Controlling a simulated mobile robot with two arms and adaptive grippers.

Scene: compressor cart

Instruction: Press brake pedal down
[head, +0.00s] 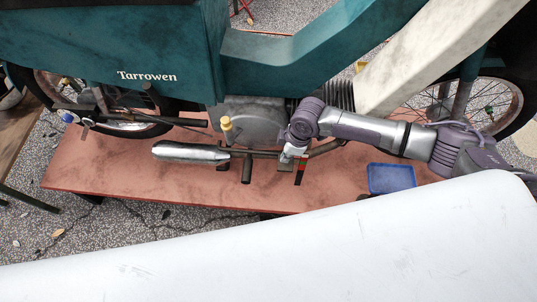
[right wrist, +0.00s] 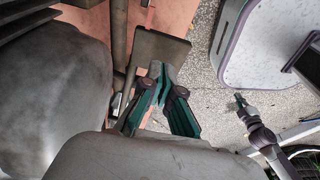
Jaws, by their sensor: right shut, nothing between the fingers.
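The brake pedal shows in the right wrist view as a flat brown-grey plate (right wrist: 155,55) on a rod beside the engine of the teal motorbike (head: 150,55). In the head view the pedal (head: 285,164) is small and partly hidden by my gripper. My right gripper (head: 298,160) is low at the bike's near side, beside the engine. In the right wrist view its dark teal fingertips (right wrist: 161,70) meet, empty, over the pedal's near edge. I cannot tell whether they touch it. My left gripper (right wrist: 241,100) is small at the right of the right wrist view, its jaws unclear.
The bike stands on a reddish platform (head: 110,180). The silver exhaust (head: 190,153), a dark footpeg (head: 247,168) and a yellow-capped part (head: 226,128) are left of the gripper. A blue tray (head: 391,179) lies to the right. The platform's front strip is mostly clear.

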